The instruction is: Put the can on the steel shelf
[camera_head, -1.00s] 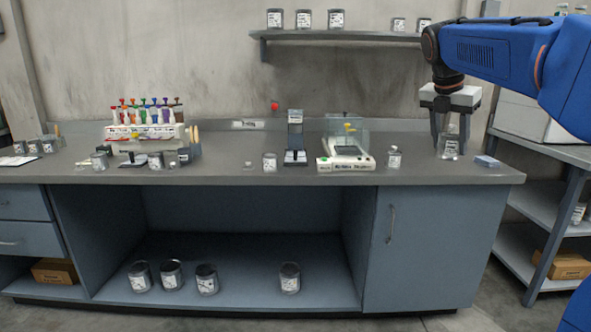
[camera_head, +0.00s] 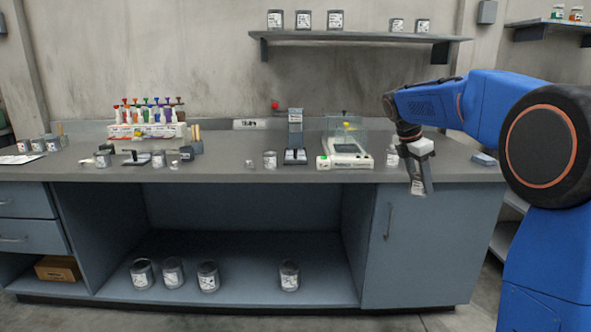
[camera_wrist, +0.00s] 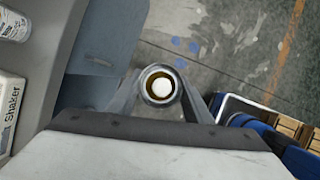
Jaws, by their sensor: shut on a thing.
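My gripper (camera_head: 419,188) is shut on a small can (camera_head: 418,187), held in front of the bench's cabinet door, off the bench top. In the wrist view the can (camera_wrist: 161,86) is seen from above between the fingers, with a round rim, an amber ring and a pale centre. Its lower part is hidden there. A grey shelf rack (camera_head: 507,236) at the right is mostly hidden behind my arm. A grey wall shelf (camera_head: 360,36) carries several cans. I cannot tell which of these is the steel shelf.
The bench (camera_head: 225,168) bears a balance (camera_head: 345,152), another can (camera_head: 392,157) and a rack of coloured tubes (camera_head: 147,127). A labelled "Shaker" device (camera_wrist: 9,108) and floor show in the wrist view. Several cans stand under the bench. A second wall shelf (camera_head: 552,22) is upper right.

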